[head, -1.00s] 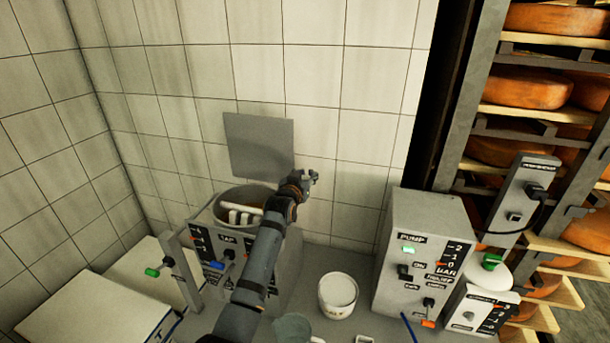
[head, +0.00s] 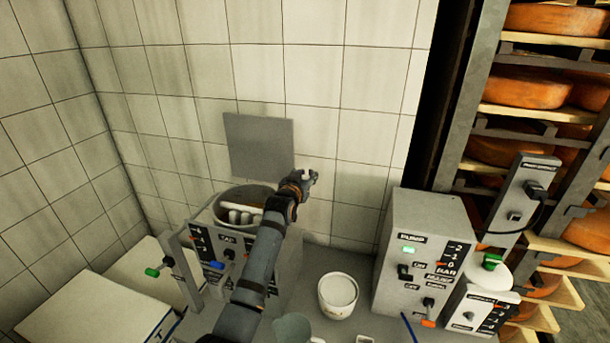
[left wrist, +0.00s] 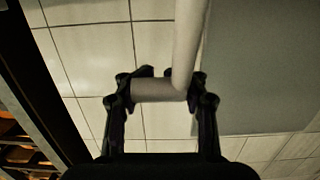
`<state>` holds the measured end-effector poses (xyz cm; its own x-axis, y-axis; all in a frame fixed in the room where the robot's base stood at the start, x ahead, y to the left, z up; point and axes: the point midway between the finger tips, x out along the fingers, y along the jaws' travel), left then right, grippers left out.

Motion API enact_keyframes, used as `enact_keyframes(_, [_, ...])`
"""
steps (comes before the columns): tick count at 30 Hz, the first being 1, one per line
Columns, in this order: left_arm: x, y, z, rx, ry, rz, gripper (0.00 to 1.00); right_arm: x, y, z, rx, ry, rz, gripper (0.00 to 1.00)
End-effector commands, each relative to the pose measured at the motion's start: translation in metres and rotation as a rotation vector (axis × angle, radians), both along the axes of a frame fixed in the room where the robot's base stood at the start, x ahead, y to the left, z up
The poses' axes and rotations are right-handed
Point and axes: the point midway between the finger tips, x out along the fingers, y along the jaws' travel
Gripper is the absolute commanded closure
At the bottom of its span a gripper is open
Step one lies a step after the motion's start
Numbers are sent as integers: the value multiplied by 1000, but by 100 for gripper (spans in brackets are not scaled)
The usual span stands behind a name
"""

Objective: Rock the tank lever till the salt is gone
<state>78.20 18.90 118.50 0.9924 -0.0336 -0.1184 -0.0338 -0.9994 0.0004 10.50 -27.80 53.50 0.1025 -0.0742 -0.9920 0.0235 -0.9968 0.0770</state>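The tank (head: 214,236) is a grey box with a round opening and a scale on its front, standing left of the middle in the head view. Pale bars (head: 238,216) show inside it; I cannot make out salt. My left gripper (head: 311,177) is up at the right of the tank, in front of the tiled wall. In the left wrist view its fingers (left wrist: 160,92) close on the two sides of a pale crosspiece, the lever's handle (left wrist: 155,90), which joins a pale bar running upward. My arm hides part of the tank. My right gripper is not in view.
A grey panel (head: 258,145) is on the wall behind the tank. A white tub (head: 338,293) stands on the counter, with a grey jug (head: 291,328) near the front. A pump box (head: 425,240) stands right. Shelves of cheese wheels (head: 535,92) are at far right.

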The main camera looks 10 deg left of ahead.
Motion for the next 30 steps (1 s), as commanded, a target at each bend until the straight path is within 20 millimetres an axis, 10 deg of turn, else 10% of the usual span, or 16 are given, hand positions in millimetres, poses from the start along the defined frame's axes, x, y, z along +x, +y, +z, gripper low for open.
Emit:
enact_keyframes(7, [-1, -1, -8, -2, 15, -1, 36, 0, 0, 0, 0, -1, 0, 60])
enact_keyframes(18, [-5, 0, -5, -1, 9, -1, 36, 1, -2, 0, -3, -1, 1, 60])
enact_keyframes(30, [-86, 2, 5, -2, 9, -1, 36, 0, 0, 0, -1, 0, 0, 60])
